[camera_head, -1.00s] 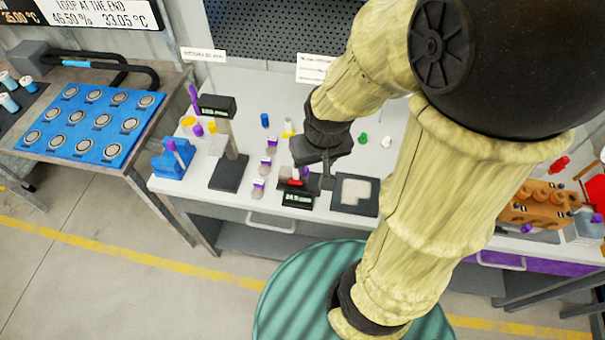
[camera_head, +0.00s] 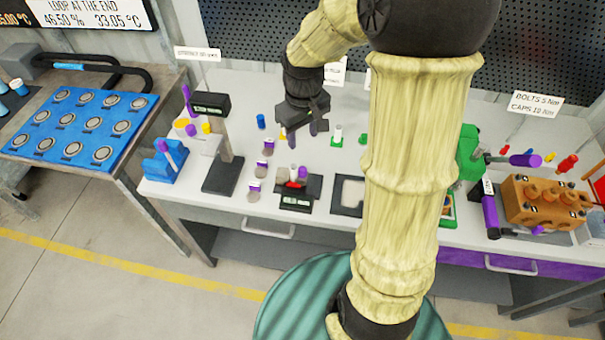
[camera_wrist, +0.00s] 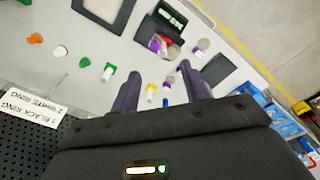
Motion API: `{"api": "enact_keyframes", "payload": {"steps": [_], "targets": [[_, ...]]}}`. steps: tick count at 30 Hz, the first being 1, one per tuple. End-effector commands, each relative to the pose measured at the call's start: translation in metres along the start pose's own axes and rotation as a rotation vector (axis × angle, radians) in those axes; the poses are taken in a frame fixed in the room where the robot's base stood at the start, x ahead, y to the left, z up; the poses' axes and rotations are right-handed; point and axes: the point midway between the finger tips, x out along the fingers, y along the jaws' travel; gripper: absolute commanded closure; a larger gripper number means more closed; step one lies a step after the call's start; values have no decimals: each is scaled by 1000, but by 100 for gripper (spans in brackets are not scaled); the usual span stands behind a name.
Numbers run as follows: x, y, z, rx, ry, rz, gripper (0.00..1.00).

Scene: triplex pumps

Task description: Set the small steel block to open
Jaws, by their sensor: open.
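A small dark grey block (camera_head: 310,187) with a red piece, a white piece and a purple piece on it sits at the front of the white bench, behind a small digital display (camera_head: 296,204). It may be the steel block; I cannot tell its setting. It also shows near the top of the wrist view (camera_wrist: 172,50), with red and purple parts. My gripper (camera_head: 302,134) is above the bench, behind and apart from this block. In the wrist view my gripper (camera_wrist: 158,80) has its two dark fingers apart, with nothing held between them.
Several purple-and-white capped pieces (camera_head: 263,167) stand left of the block, beside a black stand (camera_head: 222,176). A dark-framed tray (camera_head: 347,194) lies to the right. A white-and-green piece (camera_head: 337,136) stands behind. An orange pump body (camera_head: 540,202) is at the far right.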

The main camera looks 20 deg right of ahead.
Motion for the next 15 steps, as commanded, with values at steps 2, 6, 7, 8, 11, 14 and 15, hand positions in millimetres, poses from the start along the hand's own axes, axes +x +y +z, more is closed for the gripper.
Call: {"api": "enact_keyframes", "payload": {"steps": [2,6,7,8,11,14,15], "targets": [[18,12,-18,-51,-23,-15,54],[23,25,-35,-116,-48,-34,54],[23,26,-36,-123,-52,-36,54],[22,27,-37,-128,-54,-37,54],[20,28,-39,-135,-55,-38,54],[20,28,-38,-134,-55,-37,54],[20,28,-38,-133,-55,-37,54]]}}
